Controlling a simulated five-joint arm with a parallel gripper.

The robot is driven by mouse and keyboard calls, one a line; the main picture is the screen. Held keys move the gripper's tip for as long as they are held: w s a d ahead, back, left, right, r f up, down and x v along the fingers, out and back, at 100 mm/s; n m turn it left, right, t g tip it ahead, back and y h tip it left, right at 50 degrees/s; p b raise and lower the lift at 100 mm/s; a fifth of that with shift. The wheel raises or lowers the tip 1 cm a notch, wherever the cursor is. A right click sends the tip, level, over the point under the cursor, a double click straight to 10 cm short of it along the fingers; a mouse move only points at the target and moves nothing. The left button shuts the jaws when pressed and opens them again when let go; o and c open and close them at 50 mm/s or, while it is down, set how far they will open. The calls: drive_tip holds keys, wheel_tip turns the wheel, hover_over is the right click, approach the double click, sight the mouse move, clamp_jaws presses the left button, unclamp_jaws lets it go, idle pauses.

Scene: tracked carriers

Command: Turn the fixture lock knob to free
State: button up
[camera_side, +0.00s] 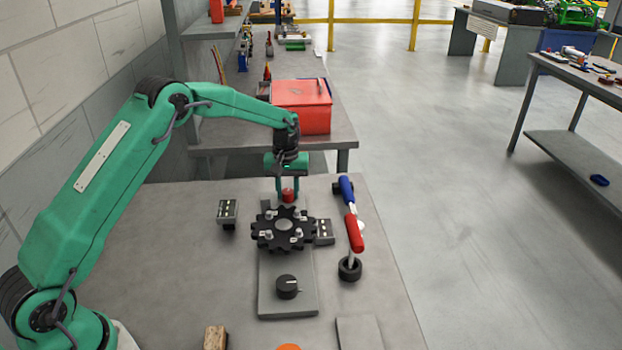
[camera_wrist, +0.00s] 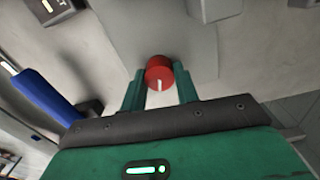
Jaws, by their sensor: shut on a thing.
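A red knob (camera_side: 288,196) stands at the far end of the grey fixture plate (camera_side: 272,298), behind the black sprocket (camera_side: 265,240). My gripper (camera_side: 287,191) points down over it, with one green finger on each side, and is shut on it. In the wrist view the red knob (camera_wrist: 157,66) sits between the fingertips of my gripper (camera_wrist: 159,78), and a short white mark shows on it. A black knob (camera_side: 287,287) with a pale pointer line stands at the near end of the plate, apart from my gripper.
Small grey blocks (camera_side: 227,211) (camera_side: 324,232) flank the sprocket. A lever with blue (camera_side: 346,188) and red (camera_side: 354,232) grips lies close on the right. A wooden block (camera_side: 215,337) is at the front. A red box (camera_side: 302,105) stands on the bench behind. The table's left part is clear.

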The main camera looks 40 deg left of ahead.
sight(288, 191)
drive_tip(key=m, duration=0.7)
drive_tip(key=shift+r, duration=0.1)
drive_tip(key=m, duration=0.4)
drive_tip(key=shift+d+m, duration=0.1)
drive_tip(key=shift+m, duration=1.8)
drive_tip(key=o, duration=1)
drive_tip(key=shift+c, duration=0.2)
drive_tip(key=shift+r, duration=3.9)
